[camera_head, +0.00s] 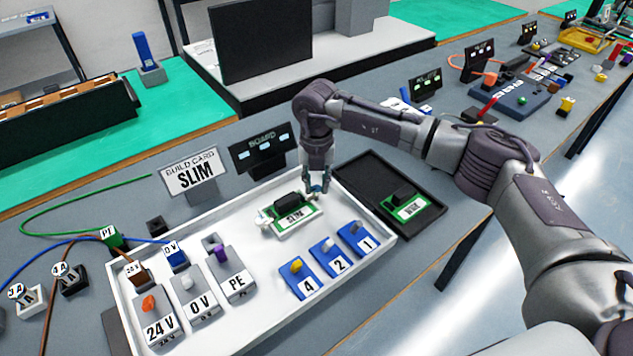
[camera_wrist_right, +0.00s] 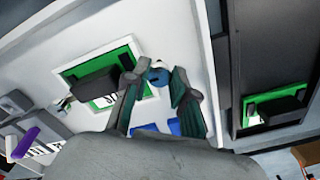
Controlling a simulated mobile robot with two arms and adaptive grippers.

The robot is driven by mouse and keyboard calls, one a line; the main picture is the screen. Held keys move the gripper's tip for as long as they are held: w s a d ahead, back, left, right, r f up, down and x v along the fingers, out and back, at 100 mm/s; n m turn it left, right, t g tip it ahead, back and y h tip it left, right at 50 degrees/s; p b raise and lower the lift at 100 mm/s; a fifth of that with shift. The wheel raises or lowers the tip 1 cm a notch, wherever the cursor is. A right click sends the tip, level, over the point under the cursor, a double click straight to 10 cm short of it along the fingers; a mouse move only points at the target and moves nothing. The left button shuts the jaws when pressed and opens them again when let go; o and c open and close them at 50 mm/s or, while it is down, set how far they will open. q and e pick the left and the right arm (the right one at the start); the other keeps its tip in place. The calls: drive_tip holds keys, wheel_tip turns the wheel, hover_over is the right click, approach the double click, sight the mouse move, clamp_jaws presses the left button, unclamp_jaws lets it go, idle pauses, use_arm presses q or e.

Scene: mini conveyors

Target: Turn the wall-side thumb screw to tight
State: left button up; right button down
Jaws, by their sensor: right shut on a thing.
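The green SLIM board (camera_head: 292,213) lies on a white base in the white tray (camera_head: 345,268). It also shows in the right wrist view (camera_wrist_right: 78,66). My right gripper (camera_head: 318,187) points down at the board's far right end. In the right wrist view its two fingers (camera_wrist_right: 158,84) are closed around a small round thumb screw (camera_wrist_right: 157,74) with a blue and white top. The fingers hide much of this screw in the head view. Another small silvery screw (camera_head: 264,217) is at the board's left end, clear of the gripper. My left gripper is out of view.
A dark tray (camera_head: 372,162) with a WIDE board (camera_head: 408,209) stands right of the white tray. Several labelled blocks, 24 V (camera_head: 160,325) and blue 4 (camera_head: 300,281) among them, sit in front. The BUILD CARD sign (camera_head: 194,173) stands behind.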

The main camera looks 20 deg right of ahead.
sight(317, 187)
drive_tip(key=shift+r, duration=0.1)
drive_tip(key=c, duration=0.9)
unclamp_jaws()
drive_tip(key=shift+c, duration=0.2)
wheel_tip(317, 187, up, 12)
